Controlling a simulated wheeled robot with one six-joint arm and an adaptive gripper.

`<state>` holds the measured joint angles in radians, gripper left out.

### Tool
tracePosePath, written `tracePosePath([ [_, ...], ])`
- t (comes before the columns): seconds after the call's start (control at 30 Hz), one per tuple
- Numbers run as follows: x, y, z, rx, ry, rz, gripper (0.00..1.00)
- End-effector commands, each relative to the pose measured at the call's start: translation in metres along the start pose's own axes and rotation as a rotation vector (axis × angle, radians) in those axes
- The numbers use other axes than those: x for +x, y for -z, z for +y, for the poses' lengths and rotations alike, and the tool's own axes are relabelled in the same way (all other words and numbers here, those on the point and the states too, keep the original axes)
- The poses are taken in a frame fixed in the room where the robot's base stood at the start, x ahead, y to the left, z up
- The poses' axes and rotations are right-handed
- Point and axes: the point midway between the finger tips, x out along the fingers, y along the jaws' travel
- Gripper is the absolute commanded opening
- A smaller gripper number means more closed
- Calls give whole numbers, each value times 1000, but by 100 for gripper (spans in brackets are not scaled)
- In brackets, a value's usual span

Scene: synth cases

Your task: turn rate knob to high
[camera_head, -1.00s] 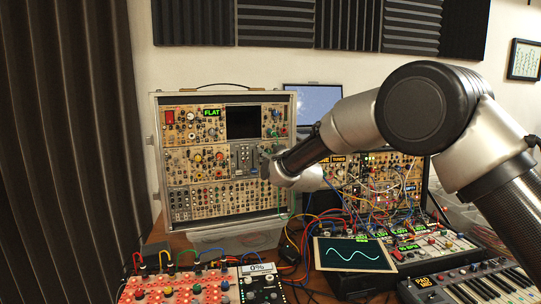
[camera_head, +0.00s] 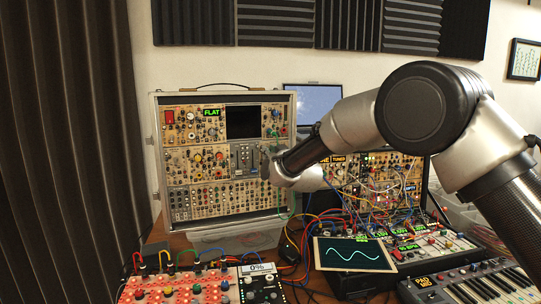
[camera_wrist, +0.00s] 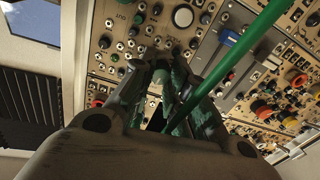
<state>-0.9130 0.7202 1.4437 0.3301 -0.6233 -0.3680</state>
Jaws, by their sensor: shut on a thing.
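The upright modular synth case (camera_head: 158,190) stands open, with rows of tan panels full of knobs and jacks. My gripper (camera_head: 267,165) reaches in from the right and is at the right side of the case's panels, around the middle row. In the wrist view my gripper (camera_wrist: 163,68) is close against a panel, its fingers shut on a small knob (camera_wrist: 157,76) that is mostly hidden between them. The knob's pointer and any rate or high label cannot be read. A green cable (camera_wrist: 238,52) runs diagonally in front of the panel, beside the right finger.
A screen reading FLAT (camera_head: 212,112) is on the upper row. A second patched rack (camera_head: 375,185) with many cables stands to the right, behind my arm. A tablet with a wave (camera_head: 354,254), a red-knobbed unit (camera_head: 180,292) and a keyboard (camera_head: 470,288) fill the front.

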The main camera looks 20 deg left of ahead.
Motion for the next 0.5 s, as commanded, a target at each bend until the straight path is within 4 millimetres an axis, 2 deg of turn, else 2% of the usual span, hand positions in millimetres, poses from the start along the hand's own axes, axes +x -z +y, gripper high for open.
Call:
tracePosePath([
  [0.5, 0, 0, 0, 464, -3, 16, 0],
])
